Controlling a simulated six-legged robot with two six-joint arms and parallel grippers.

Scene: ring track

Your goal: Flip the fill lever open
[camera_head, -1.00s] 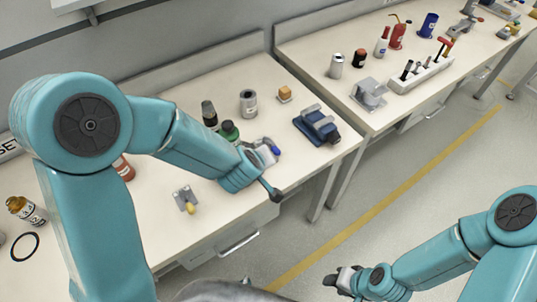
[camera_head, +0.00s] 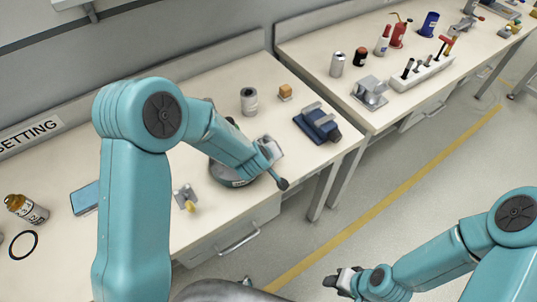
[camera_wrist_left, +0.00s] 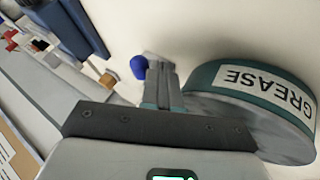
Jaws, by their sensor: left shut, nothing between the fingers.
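A small blue knob (camera_wrist_left: 138,67) shows in the left wrist view, just left of my left fingertips; whether it belongs to the fill lever I cannot tell. A gap or contact between knob and fingers is unclear. In the head view my left gripper (camera_head: 271,149) hides it. My left gripper (camera_wrist_left: 159,62) is shut and empty, low over the near bench. A small grey bracket with a yellow knob (camera_head: 191,207) stands left of it near the bench's front edge. My right gripper (camera_head: 338,279) hangs over the floor; its jaw opening is unclear.
A round grease tin (camera_head: 229,180) sits beside my left wrist and shows close in the wrist view (camera_wrist_left: 265,88). A blue vise-like block (camera_head: 318,124), a grey can (camera_head: 249,101) and an orange block (camera_head: 285,91) stand behind. A blue flat box (camera_head: 85,198) lies left.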

